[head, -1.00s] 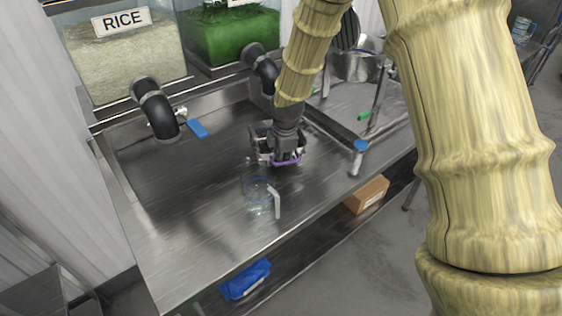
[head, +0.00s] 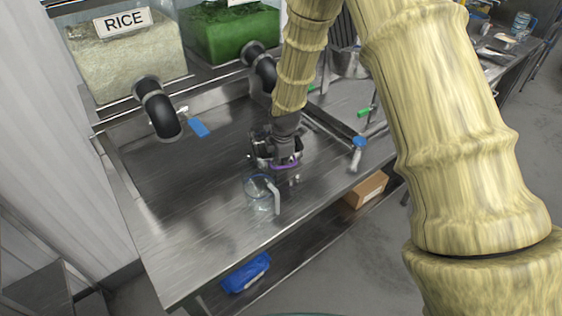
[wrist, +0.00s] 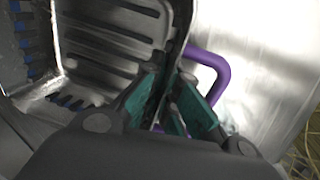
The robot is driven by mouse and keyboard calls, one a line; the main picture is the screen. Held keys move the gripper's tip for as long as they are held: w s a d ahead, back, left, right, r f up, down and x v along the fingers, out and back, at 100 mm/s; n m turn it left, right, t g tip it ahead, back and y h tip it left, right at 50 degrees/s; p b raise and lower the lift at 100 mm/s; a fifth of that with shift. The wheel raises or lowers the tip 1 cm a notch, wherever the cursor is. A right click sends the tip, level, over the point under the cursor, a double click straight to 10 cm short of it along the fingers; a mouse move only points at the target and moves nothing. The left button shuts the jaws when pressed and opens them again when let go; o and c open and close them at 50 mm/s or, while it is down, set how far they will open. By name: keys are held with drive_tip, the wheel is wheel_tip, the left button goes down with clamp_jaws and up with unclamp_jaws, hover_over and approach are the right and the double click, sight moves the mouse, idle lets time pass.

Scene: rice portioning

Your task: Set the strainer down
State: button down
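The strainer (wrist: 105,40) is a square metal basket with slots in its wall and blue showing through some of them. A purple loop handle (wrist: 214,68) shows at its right in the wrist view. My gripper (wrist: 170,82) has green-padded fingers close together on either side of the strainer's dark edge, and looks shut on it. In the head view the strainer (head: 262,160) is partly hidden by my gripper (head: 283,158), low over the steel table (head: 190,210). I cannot tell whether it touches the table.
A clear jug (head: 262,194) with a white handle stands just in front of the strainer. The table's left part is clear.

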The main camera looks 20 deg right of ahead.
drive_tip(key=c, duration=1.6)
unclamp_jaws()
drive_tip(key=shift+f, duration=0.1)
drive_tip(key=shift+c, duration=0.2)
wheel_tip(320, 180, up, 12)
drive_tip(key=s+b, duration=0.2)
drive_tip(key=b, duration=0.1)
drive_tip(key=shift+s, duration=0.1)
